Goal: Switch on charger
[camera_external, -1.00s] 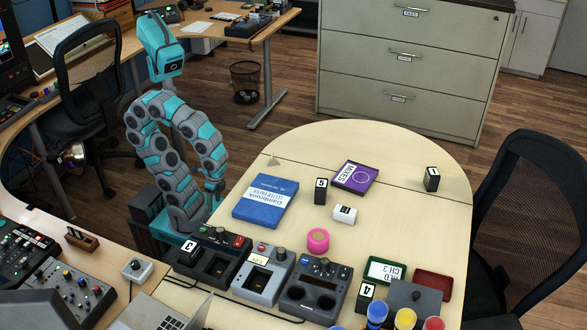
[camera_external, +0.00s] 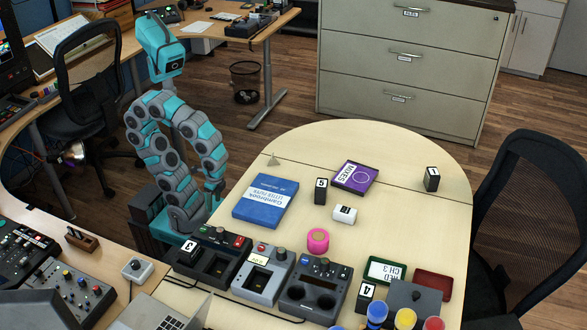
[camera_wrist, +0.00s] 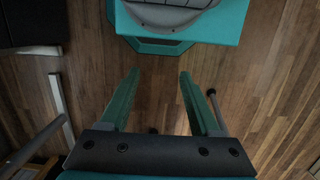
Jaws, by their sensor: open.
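Three charger-like units stand in a row at the near left of the wooden table: a black one with a red part (camera_external: 212,257), a grey one with a knob and a small display (camera_external: 262,273), and a dark grey one with two round wells (camera_external: 316,290). I cannot tell if any is on. My gripper shows in the wrist view (camera_wrist: 156,90), open and empty, pointing down over the wood floor. In the external view my arm is folded left of the table, and the gripper is hard to make out there.
On the table (camera_external: 405,160) are a blue book (camera_external: 265,200), purple box (camera_external: 354,178), pink tape roll (camera_external: 318,241), batteries marked 5 (camera_external: 320,191) and 4 (camera_external: 365,297), and red tray (camera_external: 433,284). An office chair (camera_external: 530,225) stands at right. The table's far end is mostly clear.

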